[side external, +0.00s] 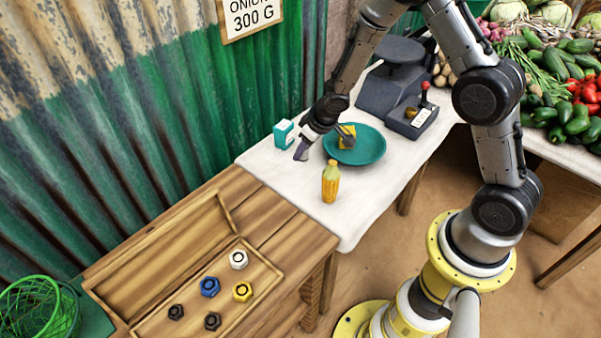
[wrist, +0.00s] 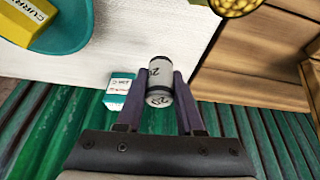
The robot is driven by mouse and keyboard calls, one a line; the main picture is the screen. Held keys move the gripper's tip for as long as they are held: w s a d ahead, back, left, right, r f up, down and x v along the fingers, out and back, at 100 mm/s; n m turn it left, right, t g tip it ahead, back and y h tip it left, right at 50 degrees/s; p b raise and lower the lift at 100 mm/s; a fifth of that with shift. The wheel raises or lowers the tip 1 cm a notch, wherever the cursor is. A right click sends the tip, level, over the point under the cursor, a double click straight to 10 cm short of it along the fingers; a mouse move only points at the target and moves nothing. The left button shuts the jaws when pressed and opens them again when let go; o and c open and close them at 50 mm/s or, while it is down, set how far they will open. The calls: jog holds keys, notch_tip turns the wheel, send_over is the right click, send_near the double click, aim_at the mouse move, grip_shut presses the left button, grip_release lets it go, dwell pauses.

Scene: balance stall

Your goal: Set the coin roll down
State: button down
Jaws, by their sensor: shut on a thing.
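The coin roll (wrist: 159,82) is a short grey-white cylinder with dark markings, seen in the wrist view. My gripper (wrist: 156,85) is shut on it, with one dark finger on each side. In the side view my gripper (side external: 302,152) is at the left part of the white-topped table (side external: 298,188), between the small teal-and-white box and the teal plate. The coin roll is not clearly visible there, and I cannot tell whether it touches the table.
The teal-and-white box (side external: 284,134) stands close beside my gripper. The teal plate (side external: 370,158) holds a yellow box (side external: 346,132). A yellow bottle (side external: 331,184) stands nearer the front edge. A wooden tray (side external: 190,306) holds several hex weights. A scale (side external: 390,92) stands behind.

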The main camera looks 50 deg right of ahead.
aim_at(296, 171)
jog(key=shift+w+d+f, duration=0.2)
jog(key=shift+w+f, duration=0.2)
jog(key=shift+f, duration=0.15)
jog(key=shift+w+d+f, duration=0.15)
jog(key=shift+w+f, duration=0.2)
jog(key=shift+f, duration=2.55)
jog(key=shift+f, duration=0.15)
jog(key=c, duration=0.5)
grip_release()
jog(key=shift+c, duration=0.2)
